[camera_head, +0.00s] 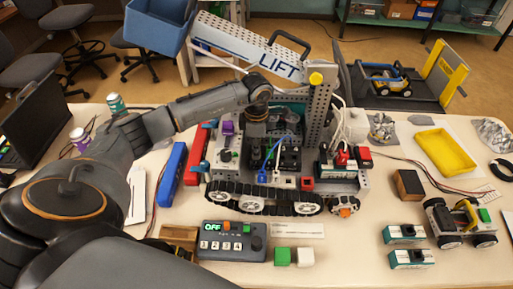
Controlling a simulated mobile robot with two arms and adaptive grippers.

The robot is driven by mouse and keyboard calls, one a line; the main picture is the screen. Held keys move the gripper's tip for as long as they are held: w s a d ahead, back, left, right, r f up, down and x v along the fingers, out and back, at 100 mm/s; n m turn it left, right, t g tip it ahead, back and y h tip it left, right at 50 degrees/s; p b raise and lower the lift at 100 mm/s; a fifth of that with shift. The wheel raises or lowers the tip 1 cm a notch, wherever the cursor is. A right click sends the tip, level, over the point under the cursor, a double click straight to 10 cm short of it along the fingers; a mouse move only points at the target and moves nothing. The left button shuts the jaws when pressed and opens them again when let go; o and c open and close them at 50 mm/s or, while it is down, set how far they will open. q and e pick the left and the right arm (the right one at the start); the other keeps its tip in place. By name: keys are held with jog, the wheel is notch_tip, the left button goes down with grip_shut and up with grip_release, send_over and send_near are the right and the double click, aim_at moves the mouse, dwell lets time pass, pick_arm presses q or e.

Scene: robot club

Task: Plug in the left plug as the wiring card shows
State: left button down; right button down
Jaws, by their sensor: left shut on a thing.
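The tracked robot (228,190) stands in the middle of the table with its lift mast and open electronics. My left gripper (259,160) points down over its front deck, with the dark wrist above it. It is shut on what looks like a blue plug (262,177); the fingers hide much of the grip. Blue wire (284,142) curves beside the gripper. A white connector (278,177) and a red one (307,184) show to its right along the front edge. I cannot tell whether the blue plug is seated. My right gripper is out of view.
The lift mast (322,110) rises right of my gripper. A control box reading OFF (232,242), a white label strip (297,230) and green and white cubes (282,256) lie in front. A blue bar (173,170), a yellow tray (445,152) and a small vehicle (460,222) flank the robot.

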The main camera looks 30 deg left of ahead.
pick_arm(q)
jog(key=shift+s+f, duration=0.1)
dwell(0.3)
jog(key=c, duration=1.2)
grip_release()
jog(key=shift+o, duration=0.2)
jog(key=shift+r+p, duration=1.6)
jog(key=shift+r, duration=1.45)
